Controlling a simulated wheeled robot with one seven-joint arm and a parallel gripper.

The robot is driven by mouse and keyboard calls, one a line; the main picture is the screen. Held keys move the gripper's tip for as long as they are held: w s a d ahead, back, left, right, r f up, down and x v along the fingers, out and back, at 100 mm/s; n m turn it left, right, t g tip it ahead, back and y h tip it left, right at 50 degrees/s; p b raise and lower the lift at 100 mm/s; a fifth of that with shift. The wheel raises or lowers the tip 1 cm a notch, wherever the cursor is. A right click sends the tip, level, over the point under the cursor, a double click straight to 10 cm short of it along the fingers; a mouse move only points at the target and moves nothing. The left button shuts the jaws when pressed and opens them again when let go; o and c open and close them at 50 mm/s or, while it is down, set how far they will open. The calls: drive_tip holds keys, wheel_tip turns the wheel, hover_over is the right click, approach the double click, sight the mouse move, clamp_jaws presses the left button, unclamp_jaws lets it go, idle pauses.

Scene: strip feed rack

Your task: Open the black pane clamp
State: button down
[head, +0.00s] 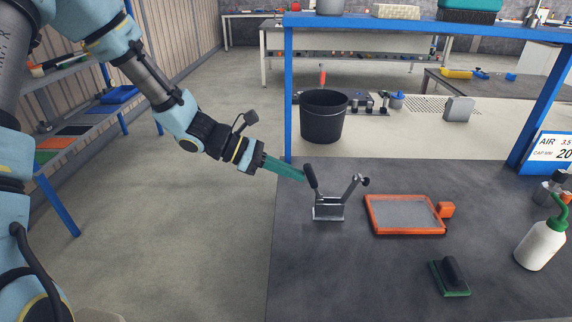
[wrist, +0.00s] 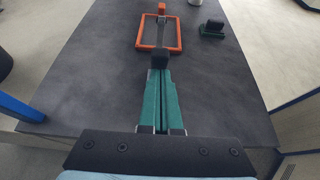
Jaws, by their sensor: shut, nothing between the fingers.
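The black-handled pane clamp (head: 328,212) stands on the dark bench top, a metal toggle clamp on a small base. Its black handle (head: 311,178) leans up and to the left. Its metal arm (head: 350,190), with a dark tip, is raised up and to the right, clear of the bench. My gripper (head: 303,177) has long teal fingers, shut and empty, with the tips right at the handle's left side; I cannot tell whether they touch. In the wrist view the shut fingers (wrist: 160,76) point at the black handle (wrist: 160,62), which hides most of the clamp.
An orange-framed pane (head: 405,214) lies right of the clamp. A green-and-black block (head: 450,277) and a white bottle (head: 540,245) stand farther right. A black bucket (head: 322,118) stands behind, beside a blue rack post (head: 288,95). The bench front is clear.

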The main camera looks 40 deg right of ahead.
drive_tip(key=shift+s+d+r+y+p, duration=0.3)
drive_tip(key=shift+s+d+r+p, duration=0.05)
drive_tip(key=shift+s+d+r, duration=0.2)
drive_tip(key=shift+d, duration=0.05)
idle(0.3)
drive_tip(key=shift+w, duration=0.2)
drive_tip(key=f+b+v, duration=0.1)
drive_tip(key=v, duration=1.2)
drive_tip(key=shift+a, duration=0.4)
drive_tip(key=shift+f, duration=0.15)
